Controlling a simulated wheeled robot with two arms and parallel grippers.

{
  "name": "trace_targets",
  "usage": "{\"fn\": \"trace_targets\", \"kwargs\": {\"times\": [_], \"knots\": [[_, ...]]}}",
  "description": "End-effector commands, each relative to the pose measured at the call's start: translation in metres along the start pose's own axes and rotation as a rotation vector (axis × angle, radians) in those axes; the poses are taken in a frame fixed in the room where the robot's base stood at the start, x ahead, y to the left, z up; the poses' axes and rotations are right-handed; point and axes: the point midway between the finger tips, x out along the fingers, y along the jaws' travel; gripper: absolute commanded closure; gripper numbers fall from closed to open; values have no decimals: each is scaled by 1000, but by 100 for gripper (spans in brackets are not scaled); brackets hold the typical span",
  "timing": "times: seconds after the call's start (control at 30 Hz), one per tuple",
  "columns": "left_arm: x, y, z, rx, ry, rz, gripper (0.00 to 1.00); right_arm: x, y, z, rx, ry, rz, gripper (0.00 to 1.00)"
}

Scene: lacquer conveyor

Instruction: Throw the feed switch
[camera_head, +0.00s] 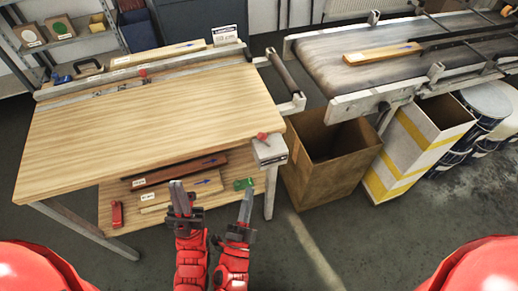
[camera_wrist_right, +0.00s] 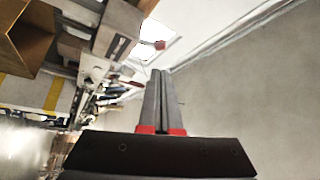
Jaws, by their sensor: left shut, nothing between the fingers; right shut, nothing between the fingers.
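A grey switch box (camera_head: 270,150) with a red-tipped lever (camera_head: 263,137) is fixed at the front right corner of the wooden workbench. The red tip (camera_wrist_right: 159,45) also shows in the right wrist view, just beyond my fingertips and apart from them. My right gripper (camera_head: 247,193) is shut and empty, below and slightly left of the box in the head view; its closed fingers show in the wrist view (camera_wrist_right: 160,76). My left gripper (camera_head: 178,187) is shut and empty, further left, in front of the bench's lower shelf.
The workbench (camera_head: 150,115) top is mostly clear, with a metal fence at its back. A brown bin (camera_head: 325,165) stands right of the switch box, below the conveyor (camera_head: 350,75) carrying a board.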

Motion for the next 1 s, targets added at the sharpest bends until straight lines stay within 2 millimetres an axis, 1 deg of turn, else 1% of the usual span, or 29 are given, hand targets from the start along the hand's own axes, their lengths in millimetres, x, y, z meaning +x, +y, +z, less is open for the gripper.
{"fn": "trace_targets", "kwargs": {"times": [0.17,0.27,0.37,0.5,0.7,0.83,1.0], "knots": [[0,0,0,0,0,0,100,6,0,0,-1,1,-1,100],[1,0,0,0,0,0,100,19,0,-1,-2,4,-1,100],[1,0,0,0,0,0,100,39,-1,-2,-2,6,-3,100],[1,0,0,0,0,0,100,71,-2,-2,-2,9,-5,100],[2,0,0,0,0,0,100,111,-1,-2,-3,7,-4,100],[3,0,0,0,0,0,100,128,-1,-2,-4,4,-2,100],[3,0,-1,0,0,0,100,139,0,-2,-4,3,-1,100]]}}
